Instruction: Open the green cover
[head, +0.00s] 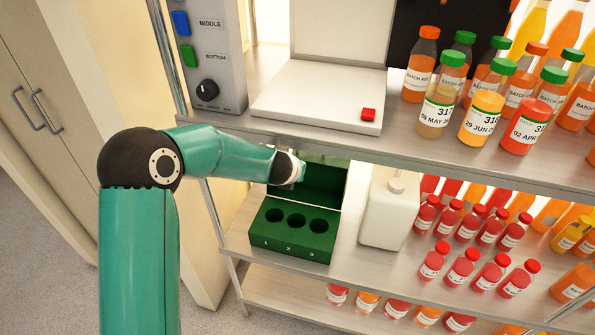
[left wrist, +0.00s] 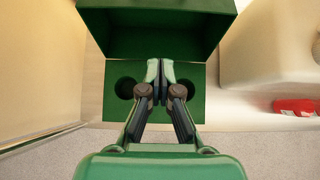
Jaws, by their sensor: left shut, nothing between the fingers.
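A dark green box (head: 290,243) with three round holes numbered 1, 2 and 3 stands on the middle shelf. Its green cover (head: 322,186) stands raised at the back edge, leaving the holes uncovered. In the left wrist view the cover (left wrist: 155,35) is at the top, with the box's holed face (left wrist: 197,108) below it. My left gripper (head: 299,172) is in front of the cover, above the box, partly hidden by my wrist in the head view. Its fingers (left wrist: 160,72) are together and empty over the middle of the box. I cannot tell whether they touch the cover. My right gripper is not in view.
The upper shelf (head: 220,140) passes just above my left wrist. It carries a white device (head: 310,100) with a red button and several juice bottles (head: 484,115). A white bottle (head: 389,212) stands close right of the box. Several small red-capped bottles (head: 467,222) stand farther right.

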